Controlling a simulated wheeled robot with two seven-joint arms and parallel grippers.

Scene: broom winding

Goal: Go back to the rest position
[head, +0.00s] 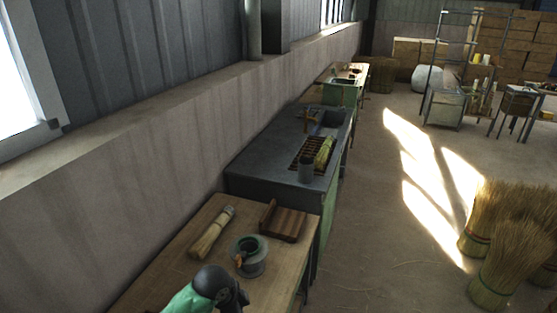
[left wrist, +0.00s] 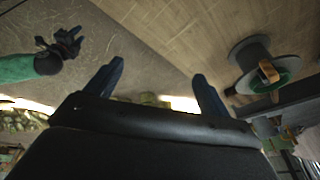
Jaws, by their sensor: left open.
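My left gripper (left wrist: 158,70) is open and empty, its two dark fingers apart with nothing between them. In the head view it is a dark shape (head: 238,298) at the bottom edge, partly cut off, by the wooden bench (head: 180,262). My right gripper (left wrist: 62,45) shows small and dark at the upper left of the left wrist view, at the end of a green arm; its jaw gap is unclear. It is not in the head view.
A spool (head: 250,262) stands on the bench just beyond my left gripper, with a straw bundle (head: 210,235) and a wooden holder (head: 284,222). A dark bench (head: 265,165) stands beyond. Brooms (head: 510,260) stand at right; the floor between (head: 375,240) is clear.

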